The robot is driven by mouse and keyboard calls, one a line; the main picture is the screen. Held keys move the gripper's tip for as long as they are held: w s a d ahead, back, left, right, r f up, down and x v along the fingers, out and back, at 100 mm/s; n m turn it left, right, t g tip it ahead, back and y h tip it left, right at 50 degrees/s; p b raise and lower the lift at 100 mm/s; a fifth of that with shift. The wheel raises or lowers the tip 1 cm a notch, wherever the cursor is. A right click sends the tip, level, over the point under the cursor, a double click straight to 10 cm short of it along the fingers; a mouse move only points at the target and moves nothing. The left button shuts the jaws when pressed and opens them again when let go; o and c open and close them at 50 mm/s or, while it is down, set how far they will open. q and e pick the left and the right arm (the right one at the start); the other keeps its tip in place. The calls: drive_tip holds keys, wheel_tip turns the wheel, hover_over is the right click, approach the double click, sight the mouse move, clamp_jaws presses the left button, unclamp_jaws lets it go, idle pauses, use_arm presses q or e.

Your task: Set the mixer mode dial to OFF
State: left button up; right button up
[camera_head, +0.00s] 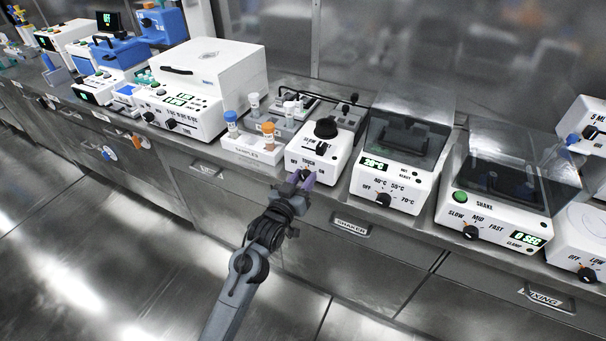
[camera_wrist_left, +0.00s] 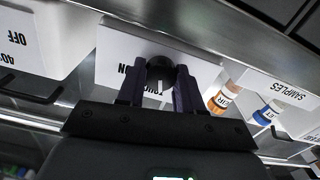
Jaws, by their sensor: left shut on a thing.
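The mixer (camera_head: 325,152) is a small white box with a black round cup on top, on the counter in the middle of the head view. Its black mode dial (camera_wrist_left: 160,70) is on the front face, between the fingertips of my left gripper (camera_wrist_left: 158,88). The gripper is shut on the dial; it also shows in the head view (camera_head: 300,181), at the mixer's front. In the upside-down wrist view, the dial's white mark points down toward the partly covered TOUCH label. My right gripper is not in view.
A white SAMPLES rack (camera_head: 252,146) with capped tubes stands left of the mixer. A heater with a clear lid (camera_head: 390,180) and a shaker (camera_head: 493,207) stand to the right. Drawer fronts lie below the counter edge, with open floor in front.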

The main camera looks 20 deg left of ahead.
use_arm(q)
drive_tip(key=n+p, duration=0.3)
drive_tip(key=n, duration=0.2)
drive_tip(key=shift+r+n, duration=0.15)
drive_tip(key=shift+n, duration=0.15)
drive_tip(key=shift+n+p, duration=0.75)
drive_tip(key=shift+n, duration=0.25)
drive_tip(key=shift+n+p, duration=0.3)
drive_tip(key=shift+n, duration=0.3)
drive_tip(key=o, duration=1)
drive_tip(key=shift+o, duration=0.2)
drive_tip(key=shift+f, duration=0.2)
